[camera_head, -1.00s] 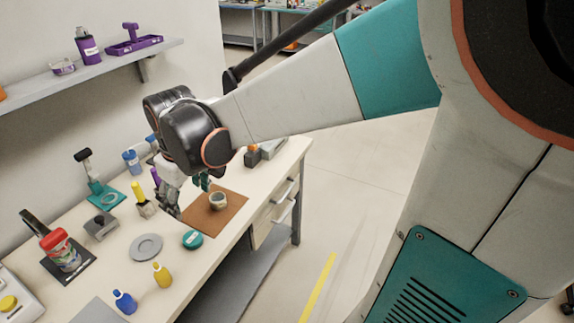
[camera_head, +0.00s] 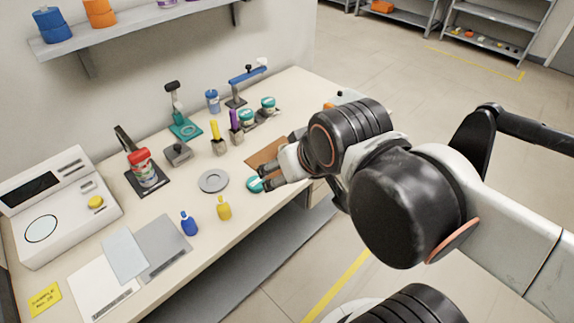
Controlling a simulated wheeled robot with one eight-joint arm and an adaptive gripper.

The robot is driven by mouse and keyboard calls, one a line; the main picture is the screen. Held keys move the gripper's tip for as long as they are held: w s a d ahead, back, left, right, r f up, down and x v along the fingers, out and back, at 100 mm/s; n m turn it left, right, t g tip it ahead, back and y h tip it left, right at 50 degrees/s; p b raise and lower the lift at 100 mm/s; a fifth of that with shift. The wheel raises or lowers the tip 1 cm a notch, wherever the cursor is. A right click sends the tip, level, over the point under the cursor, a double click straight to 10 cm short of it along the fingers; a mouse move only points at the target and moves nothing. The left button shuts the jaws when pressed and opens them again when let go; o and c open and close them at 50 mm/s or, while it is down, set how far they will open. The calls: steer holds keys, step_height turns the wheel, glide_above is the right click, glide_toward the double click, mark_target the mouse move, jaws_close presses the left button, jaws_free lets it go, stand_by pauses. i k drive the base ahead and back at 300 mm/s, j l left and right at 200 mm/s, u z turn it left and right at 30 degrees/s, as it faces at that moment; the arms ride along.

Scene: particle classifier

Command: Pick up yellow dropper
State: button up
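A small yellow dropper bottle (camera_head: 223,208) stands upright on the bench near its front edge. A similar blue bottle (camera_head: 189,224) stands to its left. A separate slim yellow-topped item (camera_head: 215,130) stands in a small holder farther back. My gripper (camera_head: 266,178) is to the right of the yellow dropper, above the bench and apart from it. Its dark fingers appear spread, with nothing seen between them as held. A teal round lid (camera_head: 255,184) shows at the fingertips, but contact cannot be told.
A grey round plate (camera_head: 213,181) lies behind the yellow dropper. A brown mat (camera_head: 264,153) is partly hidden by my arm. A white scale (camera_head: 61,205) and grey sheets (camera_head: 160,246) are at left. The bench between bottle and gripper is mostly clear.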

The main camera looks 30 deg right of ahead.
mark_target(224, 207)
steer(key=z, duration=0.4)
steer(key=k+l, duration=0.1)
steer(key=k, duration=0.6)
steer(key=k+z, duration=0.15)
steer(key=k, duration=0.55)
steer(key=i+j, duration=0.3)
